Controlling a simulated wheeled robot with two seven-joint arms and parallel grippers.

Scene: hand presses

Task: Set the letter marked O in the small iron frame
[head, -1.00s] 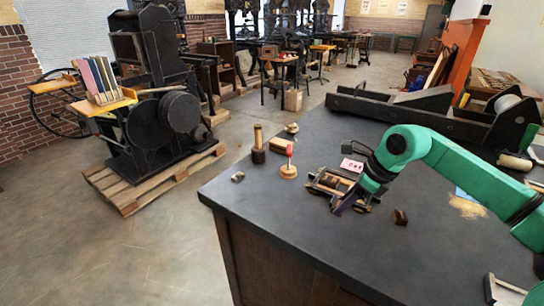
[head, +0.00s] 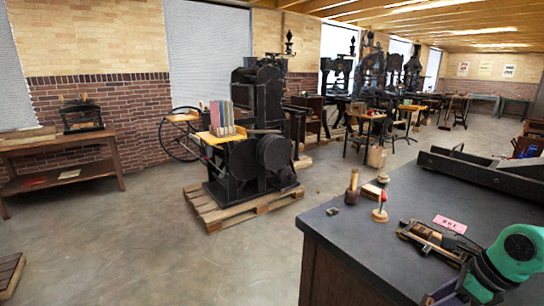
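The small iron frame (head: 432,238) lies on the dark bench top at the lower right, with wooden pieces in and around it. A pink card with dark letters (head: 450,224) lies just behind it. A small grey block (head: 333,211) sits alone near the bench's left corner; I cannot read any mark on it. No letter O can be made out. My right gripper (head: 452,292), below the green wrist, is at the bottom edge on the near side of the frame. Its fingers are dark and partly cut off, so its opening and contents cannot be told. My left gripper is out of view.
A long black press bed (head: 480,168) lies at the back right. A black press (head: 262,150) stands on a pallet left of the bench. Open floor lies between.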

